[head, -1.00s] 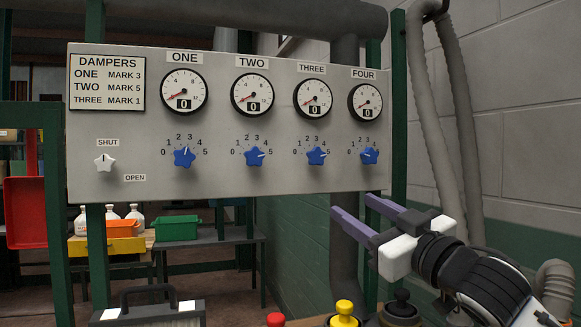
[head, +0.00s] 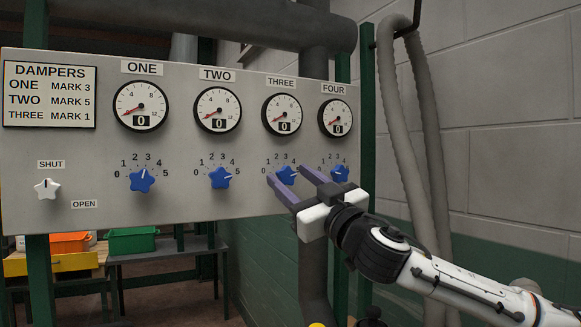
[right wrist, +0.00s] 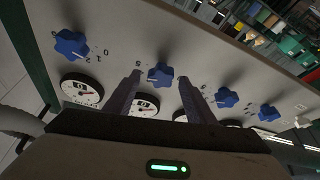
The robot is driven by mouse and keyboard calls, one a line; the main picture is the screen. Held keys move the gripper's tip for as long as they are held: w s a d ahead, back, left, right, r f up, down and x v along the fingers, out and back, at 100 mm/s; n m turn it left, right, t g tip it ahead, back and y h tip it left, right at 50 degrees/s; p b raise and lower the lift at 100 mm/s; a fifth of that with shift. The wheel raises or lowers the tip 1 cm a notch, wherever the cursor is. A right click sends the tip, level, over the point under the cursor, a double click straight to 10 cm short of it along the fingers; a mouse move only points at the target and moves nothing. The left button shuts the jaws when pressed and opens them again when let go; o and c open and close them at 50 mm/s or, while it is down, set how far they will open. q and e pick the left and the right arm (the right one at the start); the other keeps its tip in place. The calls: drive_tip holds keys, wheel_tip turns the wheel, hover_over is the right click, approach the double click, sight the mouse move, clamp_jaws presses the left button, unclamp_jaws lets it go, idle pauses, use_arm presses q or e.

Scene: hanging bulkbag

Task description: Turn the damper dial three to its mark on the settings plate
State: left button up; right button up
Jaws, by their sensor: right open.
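The blue star-shaped dial three (head: 287,174) is on the grey panel under the THREE gauge (head: 283,114). Its white pointer faces the upper right, near the high marks; fingers hide part of its scale. The settings plate (head: 49,96) reads ONE mark 3, TWO mark 5, THREE mark 1. My right gripper (head: 289,178) is open and empty, its purple fingers reaching toward dial three. In the right wrist view the picture is upside down, and dial three (right wrist: 162,74) shows between the open fingertips (right wrist: 158,80). Contact cannot be told. My left gripper is out of view.
Blue dials one (head: 142,180), two (head: 220,177) and four (head: 340,174) share the panel (head: 90,200); dial four is close beside my right finger. A white SHUT/OPEN knob (head: 47,188) is at left. Grey hoses (head: 405,130) hang at right.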

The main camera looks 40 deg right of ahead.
drive_tip(key=shift+w+r+p, duration=0.25)
drive_tip(key=shift+w+p, duration=0.1)
drive_tip(key=shift+p, duration=0.05)
drive_tip(key=shift+w+f, duration=0.1)
drive_tip(key=shift+w, duration=0.05)
drive_tip(key=c, duration=1)
drive_tip(key=shift+c, duration=0.2)
drive_tip(key=shift+f, duration=0.1)
